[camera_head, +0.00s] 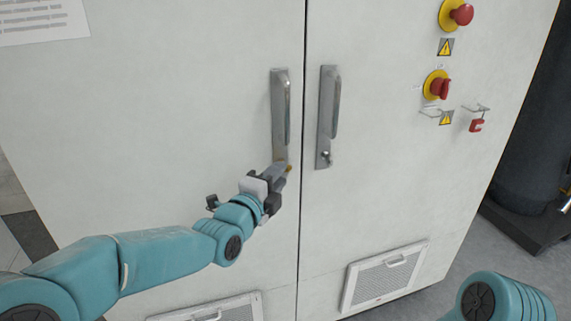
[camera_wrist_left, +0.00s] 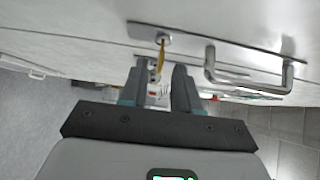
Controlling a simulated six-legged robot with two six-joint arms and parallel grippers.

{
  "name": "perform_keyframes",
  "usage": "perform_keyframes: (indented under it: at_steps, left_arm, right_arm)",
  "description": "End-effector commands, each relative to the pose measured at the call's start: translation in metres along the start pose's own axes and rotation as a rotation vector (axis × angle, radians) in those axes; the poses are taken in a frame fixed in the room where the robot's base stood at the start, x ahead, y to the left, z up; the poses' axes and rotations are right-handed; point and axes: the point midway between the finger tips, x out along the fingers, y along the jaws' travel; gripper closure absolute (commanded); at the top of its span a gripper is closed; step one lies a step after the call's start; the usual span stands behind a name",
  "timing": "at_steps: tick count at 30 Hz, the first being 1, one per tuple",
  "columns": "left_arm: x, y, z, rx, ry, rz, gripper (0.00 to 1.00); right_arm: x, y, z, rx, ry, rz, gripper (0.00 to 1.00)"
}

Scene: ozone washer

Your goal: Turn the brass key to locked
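The brass key (camera_wrist_left: 161,56) sticks out of a round lock in the left door's handle plate, and only a small bit of it shows in the head view (camera_head: 289,168). The left door handle (camera_head: 286,112) is above it. My left gripper (camera_head: 281,171) is at the lower end of this plate, close to the key. In the left wrist view the two fingers (camera_wrist_left: 161,77) are apart, with the key just ahead of the gap between them. I cannot tell whether a finger touches it. My right gripper is out of view.
The right door has its own handle (camera_head: 334,108) with a silver lock below, just right of the seam. Red knobs (camera_head: 461,14) sit on the right door, and a red padlock (camera_head: 477,125) hangs there. A vent (camera_head: 383,277) is low on it.

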Motion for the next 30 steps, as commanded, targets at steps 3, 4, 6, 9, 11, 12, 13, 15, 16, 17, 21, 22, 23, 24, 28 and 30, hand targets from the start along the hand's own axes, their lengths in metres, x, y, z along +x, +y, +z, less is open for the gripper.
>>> perform_keyframes:
  at_steps: [3, 4, 6, 9, 11, 12, 13, 15, 16, 17, 21, 22, 23, 24, 28, 30]
  left_arm:
    - [0.023, -0.001, 0.0, 0.0, 0.0, 0.0, 0.69]
    - [0.027, -0.001, 0.0, -0.001, 0.0, 0.001, 0.69]
    - [0.035, -0.001, 0.0, -0.001, -0.001, 0.0, 0.69]
    - [0.041, -0.001, 0.0, -0.001, -0.001, -0.001, 0.69]
    - [0.043, 0.0, 0.0, -0.002, -0.001, 0.0, 0.69]
    - [0.044, 0.0, 0.0, -0.001, -0.001, 0.0, 0.69]
    - [0.044, 0.0, 0.0, -0.001, -0.001, 0.0, 0.69]
    - [0.044, 0.0, 0.0, -0.001, -0.001, 0.0, 0.69]
    - [0.044, 0.0, 0.0, -0.001, -0.001, 0.0, 0.69]
    - [0.044, 0.0, 0.0, -0.001, -0.001, 0.0, 0.69]
    - [0.044, 0.0, 0.0, -0.001, -0.001, 0.0, 0.95]
    - [0.044, 0.0, 0.0, -0.001, -0.001, 0.0, 1.0]
    - [0.044, 0.0, 0.0, -0.001, -0.001, 0.0, 1.0]
    - [0.043, 0.0, 0.0, -0.001, -0.001, 0.0, 1.0]
    - [0.043, 0.001, 0.0, -0.002, -0.001, -0.002, 1.0]
    - [0.043, 0.002, 0.0, -0.006, -0.001, -0.006, 1.0]
  right_arm:
    - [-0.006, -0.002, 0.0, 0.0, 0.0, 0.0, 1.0]
    - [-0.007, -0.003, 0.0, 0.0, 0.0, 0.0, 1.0]
    - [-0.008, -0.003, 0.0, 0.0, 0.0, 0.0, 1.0]
    - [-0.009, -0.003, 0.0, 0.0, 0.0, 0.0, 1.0]
    - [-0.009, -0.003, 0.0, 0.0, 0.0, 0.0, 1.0]
    - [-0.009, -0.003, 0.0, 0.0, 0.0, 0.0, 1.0]
    - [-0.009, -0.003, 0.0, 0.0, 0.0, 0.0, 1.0]
    - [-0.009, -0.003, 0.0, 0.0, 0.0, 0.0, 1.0]
    - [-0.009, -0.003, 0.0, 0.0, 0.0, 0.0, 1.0]
    - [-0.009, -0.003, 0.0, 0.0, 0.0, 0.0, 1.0]
    - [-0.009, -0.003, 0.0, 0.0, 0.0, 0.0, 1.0]
    - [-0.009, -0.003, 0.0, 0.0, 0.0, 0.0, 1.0]
    - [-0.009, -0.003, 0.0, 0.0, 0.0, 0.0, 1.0]
    - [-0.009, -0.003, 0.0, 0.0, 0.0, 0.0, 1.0]
    - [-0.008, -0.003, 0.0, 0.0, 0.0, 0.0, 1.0]
    - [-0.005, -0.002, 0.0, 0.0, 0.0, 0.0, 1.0]
